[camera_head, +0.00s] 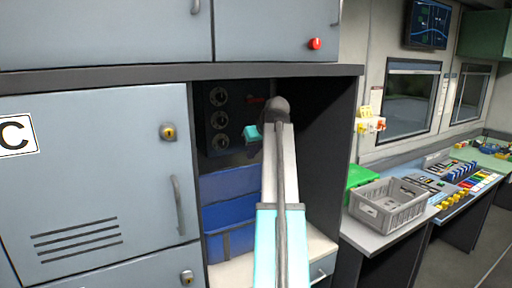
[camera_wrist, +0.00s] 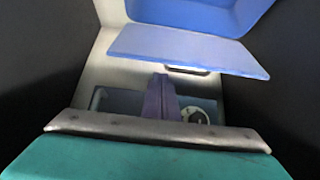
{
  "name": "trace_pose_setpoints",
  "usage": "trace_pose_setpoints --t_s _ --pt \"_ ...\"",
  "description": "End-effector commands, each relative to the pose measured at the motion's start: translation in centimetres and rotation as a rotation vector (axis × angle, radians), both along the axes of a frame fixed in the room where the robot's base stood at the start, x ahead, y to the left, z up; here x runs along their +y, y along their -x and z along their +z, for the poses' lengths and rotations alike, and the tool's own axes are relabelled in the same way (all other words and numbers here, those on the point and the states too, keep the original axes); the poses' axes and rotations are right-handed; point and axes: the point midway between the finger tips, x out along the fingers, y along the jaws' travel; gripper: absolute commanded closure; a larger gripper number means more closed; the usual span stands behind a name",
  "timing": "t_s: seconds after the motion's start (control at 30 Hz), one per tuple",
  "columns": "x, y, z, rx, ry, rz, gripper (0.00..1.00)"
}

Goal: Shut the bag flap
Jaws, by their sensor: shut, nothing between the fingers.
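A blue bag (camera_head: 228,216) stands inside the open bay of the cabinet. Its upper blue panel (camera_head: 230,182) rises behind a darker front with pockets. In the wrist view a flat light-blue panel (camera_wrist: 190,48) with a dark slot under its edge shows beside a deeper blue part; I cannot tell for certain which is the flap. My arm reaches into the bay, and my gripper (camera_head: 252,133) is above the bag, near the back. In the wrist view my gripper (camera_wrist: 162,80) is shut and empty, with the light-blue panel beyond its tips. My arm hides the bag's right side.
Black dials (camera_head: 218,119) are on the bay's back wall. Dark side walls (camera_head: 330,150) close in the bay. A grey locker door (camera_head: 95,185) is shut at left. A grey crate (camera_head: 388,205) stands on the desk at right, outside the bay.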

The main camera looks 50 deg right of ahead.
Motion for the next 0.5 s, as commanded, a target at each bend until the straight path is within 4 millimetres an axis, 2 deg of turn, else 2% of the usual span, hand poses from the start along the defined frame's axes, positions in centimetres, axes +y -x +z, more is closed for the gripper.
trace_pose_setpoints --t_s 0.3,0.5 --pt "-0.8 -2.1 -2.5 0.001 -0.001 0.001 1.0" --pt "-1.0 -2.6 -3.3 -0.001 0.001 0.001 1.0"
